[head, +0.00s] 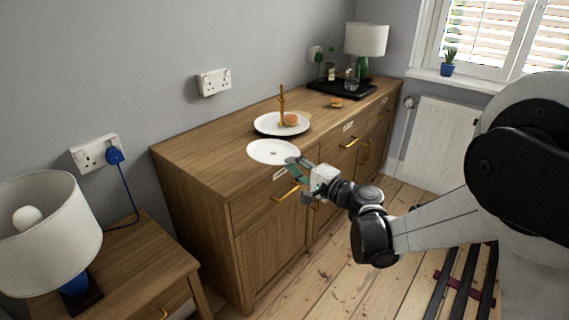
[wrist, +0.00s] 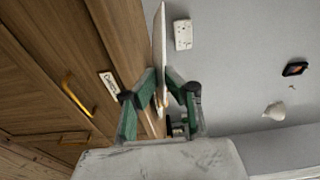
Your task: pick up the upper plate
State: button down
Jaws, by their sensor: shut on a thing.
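A flat white plate (head: 272,151) is at the front of the wooden dresser's top in the head view. My gripper (head: 299,166) reaches in from the right and is shut on this plate's near rim. In the wrist view the plate (wrist: 159,40) shows edge-on between the two green fingers of my gripper (wrist: 160,92). I cannot tell whether it touches the dresser top or is just above it. A second white plate (head: 264,125), with a dark edge, stands behind it, with a gold upright (head: 281,104) and a round brown item (head: 291,119) on it.
The dresser (head: 205,165) stands against the grey wall. A black tray (head: 323,88) with a lamp (head: 366,41) and bottles is at its far end. A small brown round item (head: 336,103) lies between. A bedside table with another lamp (head: 45,232) is at left.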

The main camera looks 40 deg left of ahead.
jog(key=s+d+r, duration=0.1)
jog(key=d+r, duration=0.1)
jog(key=d, duration=0.4)
jog(key=shift+s+r, duration=0.1)
